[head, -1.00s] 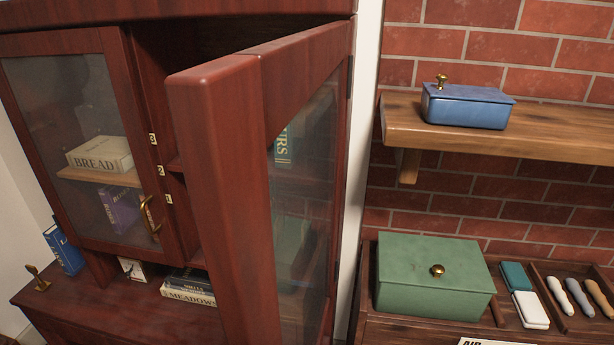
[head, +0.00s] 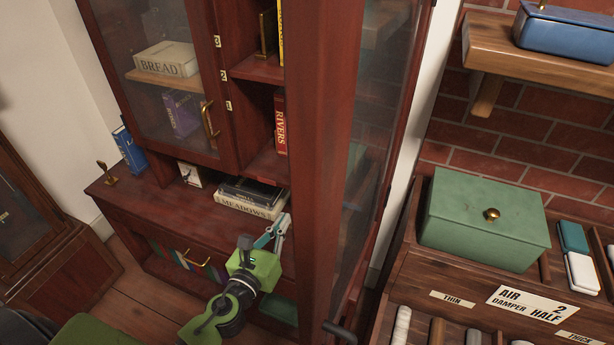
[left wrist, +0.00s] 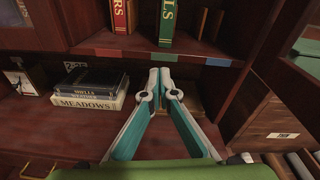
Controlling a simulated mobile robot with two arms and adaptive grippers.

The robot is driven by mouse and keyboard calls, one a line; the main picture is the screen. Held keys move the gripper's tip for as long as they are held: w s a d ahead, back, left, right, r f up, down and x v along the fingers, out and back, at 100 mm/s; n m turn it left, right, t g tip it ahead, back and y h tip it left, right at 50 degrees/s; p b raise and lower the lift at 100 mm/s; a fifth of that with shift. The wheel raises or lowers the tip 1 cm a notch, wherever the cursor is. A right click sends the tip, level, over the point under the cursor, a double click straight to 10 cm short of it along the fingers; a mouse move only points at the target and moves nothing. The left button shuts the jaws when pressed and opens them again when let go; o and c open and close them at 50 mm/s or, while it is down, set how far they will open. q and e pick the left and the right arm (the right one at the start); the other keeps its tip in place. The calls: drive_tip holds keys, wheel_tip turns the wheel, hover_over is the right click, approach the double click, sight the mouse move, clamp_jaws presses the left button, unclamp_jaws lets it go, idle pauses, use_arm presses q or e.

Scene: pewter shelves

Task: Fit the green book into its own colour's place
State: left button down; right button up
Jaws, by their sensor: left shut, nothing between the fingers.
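A green book (left wrist: 168,22) with spine letters ending in "LS" stands upright on the cabinet shelf in the left wrist view; its top is cut off. A red book (left wrist: 123,16) stands to its left. Red (left wrist: 105,52), green (left wrist: 158,57) and blue (left wrist: 218,62) strips mark the shelf's front edge. The green strip is below and in front of the green book. In the head view I cannot see the green book; the open door hides that part. The red RIVERS book (head: 280,124) shows there. My left gripper (head: 282,224) is shut and empty, below the shelf edge; its fingertips show in the left wrist view (left wrist: 160,80).
The open glass door (head: 325,170) stands just right of my left gripper. Stacked books (head: 250,202), MEADOWS lowest, lie on the cabinet ledge (head: 150,207) to the left. A green lidded box (head: 480,205) stands on the unit at right.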

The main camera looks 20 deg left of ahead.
use_arm(q)
wheel_tip(320, 180, up, 4)
drive_tip(key=m+t, duration=0.1)
drive_tip(key=m, duration=0.1)
drive_tip(key=w, duration=0.4)
drive_tip(key=w+p, duration=0.1)
drive_tip(key=w, duration=0.4)
drive_tip(key=w+d+p, duration=0.1)
drive_tip(key=w, duration=0.4)
drive_tip(key=shift+d+r, duration=0.1)
